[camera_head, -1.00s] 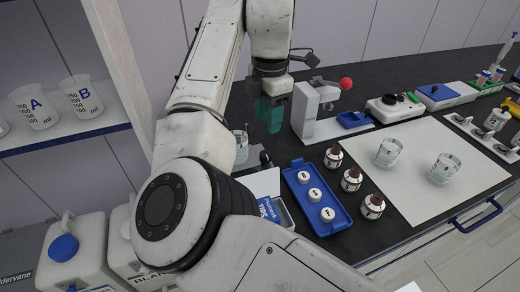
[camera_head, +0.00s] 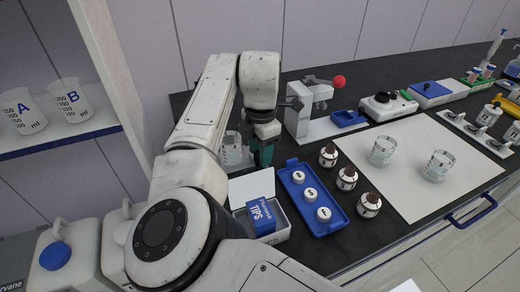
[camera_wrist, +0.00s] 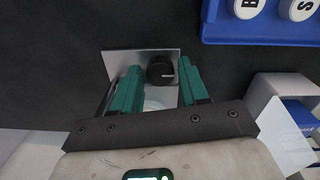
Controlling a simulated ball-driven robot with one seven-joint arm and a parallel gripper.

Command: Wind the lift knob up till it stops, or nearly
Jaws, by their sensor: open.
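The black lift knob (camera_wrist: 160,70) shows in the wrist view against a grey metal plate (camera_wrist: 115,62), between and just beyond my two green fingertips. My gripper (camera_wrist: 162,78) is open, with a finger on each side of the knob; I cannot tell whether either touches it. In the head view my gripper (camera_head: 262,153) points down beside a clear beaker (camera_head: 231,150). The knob is hidden there by my gripper, and the lift's height cannot be read.
A blue tray (camera_head: 318,228) with several white-capped pieces stands right of my gripper, and a tips box (camera_head: 262,215) in front. Brown bottles (camera_head: 346,178) and two beakers (camera_head: 383,150) stand farther right. A stand with a red ball (camera_head: 339,82) rises behind.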

